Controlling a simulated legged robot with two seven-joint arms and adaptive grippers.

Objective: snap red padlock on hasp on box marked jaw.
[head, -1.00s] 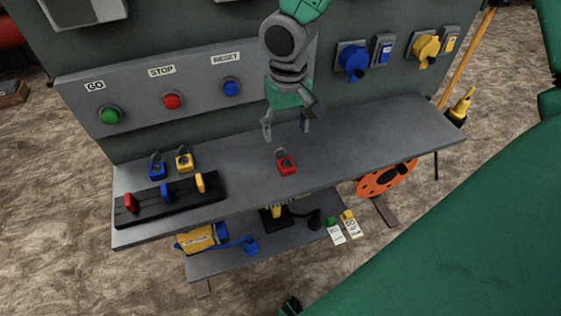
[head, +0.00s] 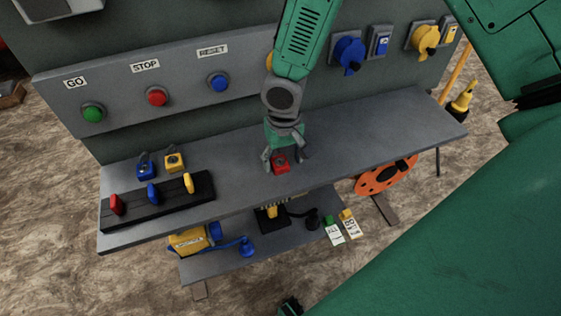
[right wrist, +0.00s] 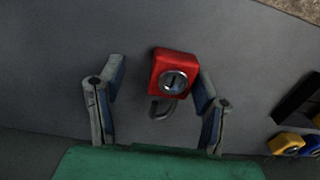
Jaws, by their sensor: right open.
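The red padlock (head: 281,168) lies on the grey shelf (head: 370,130). In the right wrist view the red padlock (right wrist: 174,74) shows its round key face, and its shackle points toward my palm. My right gripper (head: 284,160) is open, with one finger on each side of the padlock. In the right wrist view, the right gripper (right wrist: 162,82) has its right finger close to the padlock and a wider gap at the left finger. I cannot tell whether it touches. No box legibly marked jaw and no hasp can be made out. My left gripper is not in view.
A blue padlock (head: 145,170) and a yellow padlock (head: 174,162) stand behind a black rack (head: 130,213) at the shelf's left. Behind the shelf is a button panel (head: 120,104); blue (head: 348,54) and yellow (head: 424,40) plugs are at right. The shelf's right half is clear.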

